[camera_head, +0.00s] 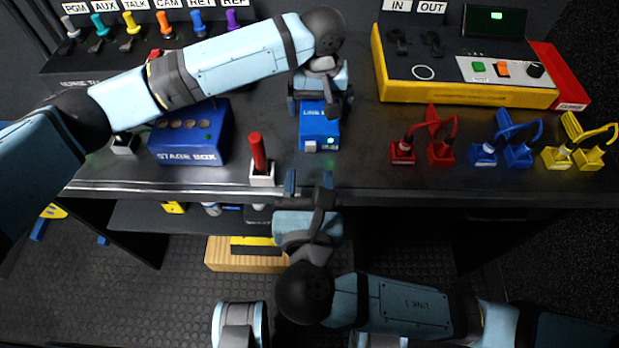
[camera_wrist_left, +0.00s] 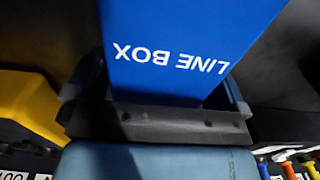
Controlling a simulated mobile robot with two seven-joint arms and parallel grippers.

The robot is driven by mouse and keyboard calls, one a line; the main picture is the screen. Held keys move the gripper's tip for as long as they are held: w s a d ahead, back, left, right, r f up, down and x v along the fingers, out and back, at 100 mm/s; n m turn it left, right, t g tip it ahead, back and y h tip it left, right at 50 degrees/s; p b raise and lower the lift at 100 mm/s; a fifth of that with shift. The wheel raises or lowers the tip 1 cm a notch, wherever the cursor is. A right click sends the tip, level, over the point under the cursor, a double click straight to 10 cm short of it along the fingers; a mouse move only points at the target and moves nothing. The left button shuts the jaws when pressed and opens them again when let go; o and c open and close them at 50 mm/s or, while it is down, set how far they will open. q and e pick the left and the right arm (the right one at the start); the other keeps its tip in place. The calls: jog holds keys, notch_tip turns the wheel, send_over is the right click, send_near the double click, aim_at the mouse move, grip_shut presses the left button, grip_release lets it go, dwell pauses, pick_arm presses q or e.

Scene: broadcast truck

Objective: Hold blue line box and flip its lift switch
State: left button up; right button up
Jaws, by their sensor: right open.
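The blue line box (camera_head: 318,122) stands on the dark counter near its front edge, with white lettering on top. Its front end carries a small pale part (camera_head: 310,147) and a green-lit spot (camera_head: 330,141); which one is the lift switch I cannot tell. My left gripper (camera_head: 320,100) reaches down over the box's rear, shut on it with a finger along each side. The left wrist view shows the box (camera_wrist_left: 180,50) between both fingers. My right gripper (camera_head: 309,184) is open and empty in front of the counter edge, fingers pointing toward the box's front, apart from it.
A blue stage box (camera_head: 190,135) and a red lever on a white base (camera_head: 262,178) stand to the left. Red (camera_head: 403,151), blue (camera_head: 484,153) and yellow (camera_head: 557,156) clip-like pieces stand to the right. A yellow-edged panel (camera_head: 470,94) lies behind them. Counter around the line box's front is clear.

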pick_arm(q)
jog(key=shift+r, duration=0.15)
notch_tip(320, 180, up, 12)
jog(key=shift+f, duration=0.1)
dwell(0.3)
